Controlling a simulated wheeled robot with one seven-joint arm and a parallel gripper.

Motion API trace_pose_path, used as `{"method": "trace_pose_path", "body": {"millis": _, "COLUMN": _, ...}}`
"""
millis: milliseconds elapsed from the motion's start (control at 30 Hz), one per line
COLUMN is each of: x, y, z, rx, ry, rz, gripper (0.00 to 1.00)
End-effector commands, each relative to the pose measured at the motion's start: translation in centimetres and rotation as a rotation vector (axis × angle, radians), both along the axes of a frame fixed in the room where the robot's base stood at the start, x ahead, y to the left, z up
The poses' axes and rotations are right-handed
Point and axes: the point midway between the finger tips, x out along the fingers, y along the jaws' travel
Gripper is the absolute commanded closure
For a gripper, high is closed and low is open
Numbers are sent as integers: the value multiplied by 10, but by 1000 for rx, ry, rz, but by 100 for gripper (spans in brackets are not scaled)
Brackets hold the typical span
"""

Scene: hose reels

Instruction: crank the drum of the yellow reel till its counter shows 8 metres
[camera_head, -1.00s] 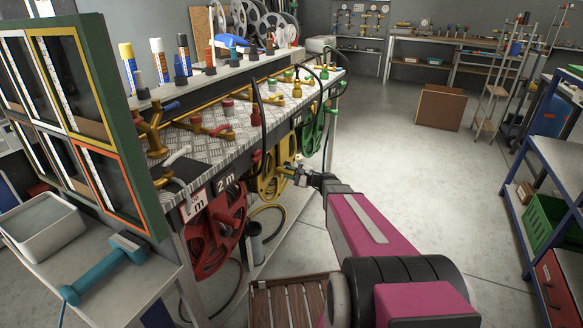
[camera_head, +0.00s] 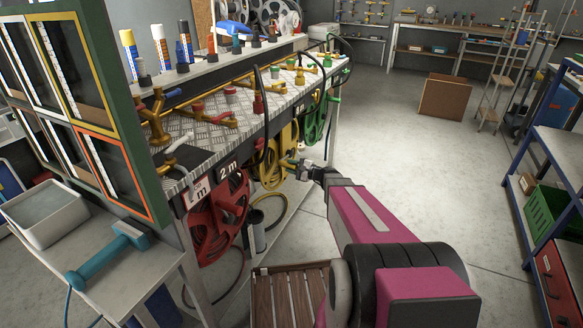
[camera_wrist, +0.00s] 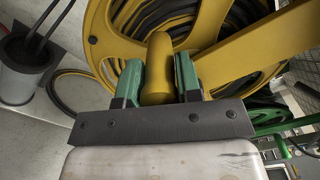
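The yellow reel (camera_head: 270,172) hangs under the bench between the red and the green reel. In the wrist view its yellow drum (camera_wrist: 97,40) fills the top, with dark hose wound inside. A rounded yellow crank knob (camera_wrist: 157,85) stands between the two green fingers of my gripper (camera_wrist: 158,75), which are closed about it on both sides. In the head view my gripper (camera_head: 303,166) is at the reel's right front. No 8 is readable.
The red reel (camera_head: 207,225) is left of the yellow one, the green reel (camera_head: 316,118) beyond it. A grey pot (camera_wrist: 22,75) stands near the drum. A slatted wooden crate (camera_head: 262,290) lies below my arm.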

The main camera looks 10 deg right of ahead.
Motion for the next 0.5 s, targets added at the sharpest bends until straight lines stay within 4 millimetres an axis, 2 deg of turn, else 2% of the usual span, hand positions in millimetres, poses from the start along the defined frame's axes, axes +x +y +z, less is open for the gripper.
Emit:
{"method": "trace_pose_path", "body": {"millis": 33, "x": 0, "y": 0, "z": -1, "rx": 0, "ry": 1, "rz": -1, "gripper": 51}}
{"method": "trace_pose_path", "body": {"millis": 67, "x": 0, "y": 0, "z": 0, "rx": 0, "ry": 1, "rz": -1, "gripper": 45}}
{"method": "trace_pose_path", "body": {"millis": 367, "x": -1, "y": -1, "z": 0, "rx": -1, "ry": -1, "rz": 0, "gripper": 45}}
{"method": "trace_pose_path", "body": {"millis": 500, "x": -8, "y": -11, "z": 0, "rx": -1, "ry": -1, "rz": -1, "gripper": 45}}
